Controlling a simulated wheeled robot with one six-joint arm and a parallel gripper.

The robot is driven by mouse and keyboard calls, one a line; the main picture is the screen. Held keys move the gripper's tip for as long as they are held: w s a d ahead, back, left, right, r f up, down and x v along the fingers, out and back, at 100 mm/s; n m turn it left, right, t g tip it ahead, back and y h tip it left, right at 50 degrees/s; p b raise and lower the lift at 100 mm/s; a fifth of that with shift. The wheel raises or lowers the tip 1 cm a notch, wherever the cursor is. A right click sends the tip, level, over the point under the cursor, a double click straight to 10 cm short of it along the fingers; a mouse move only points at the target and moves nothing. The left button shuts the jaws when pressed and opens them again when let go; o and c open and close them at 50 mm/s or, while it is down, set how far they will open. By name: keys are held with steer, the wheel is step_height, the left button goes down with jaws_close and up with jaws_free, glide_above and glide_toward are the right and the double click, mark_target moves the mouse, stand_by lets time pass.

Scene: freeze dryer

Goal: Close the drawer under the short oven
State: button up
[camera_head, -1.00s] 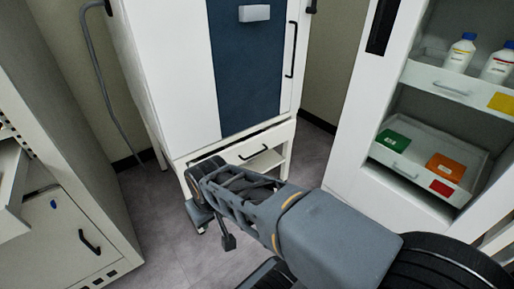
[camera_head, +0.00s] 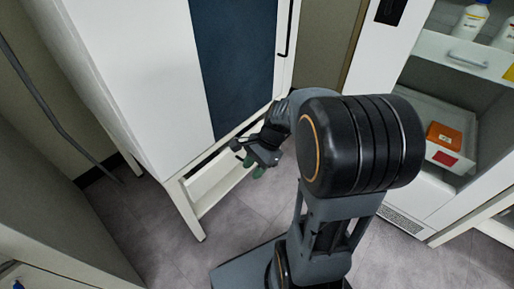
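A tall white unit with a dark blue door panel (camera_head: 235,70) stands on a white legged stand, and may be the oven the task names. Below its body is a white drawer-like front or rail (camera_head: 218,176), partly hidden by my arm. Its handle is not visible, and I cannot tell how far the drawer is out. My gripper (camera_head: 250,158) is in front of the stand, at the right end of this white part, pointing left and down. It is small and dark, with greenish tips. I see nothing held, but cannot tell its opening or whether it touches the drawer.
A white cabinet stands at right with an open shelf tray (camera_head: 460,50) of bottles and a lower tray holding an orange box (camera_head: 444,136). A stand leg (camera_head: 188,212) reaches the grey floor (camera_head: 150,225).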

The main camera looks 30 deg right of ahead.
steer(key=w+d+f+m+t+y, duration=0.35)
steer(key=d+f+m+t, duration=0.4)
steer(key=m, duration=0.75)
steer(key=w+d+f+m+t+y, duration=0.4)
steer(key=d+m, duration=0.6)
steer(key=m, duration=0.5)
steer(key=shift+h, duration=0.65)
steer(key=b+x, duration=0.3)
steer(key=x, duration=1)
steer(key=shift+w+d, duration=0.1)
steer(key=shift+w, duration=0.1)
steer(key=shift+c, duration=0.3)
jaws_close()
steer(key=shift+w+a+r+p, duration=0.1)
steer(key=shift+w+a+p, duration=0.25)
steer(key=shift+w, duration=0.7)
steer(key=shift+w+a+p, duration=0.1)
steer(key=shift+w+a, duration=0.45)
steer(key=shift+w, duration=0.45)
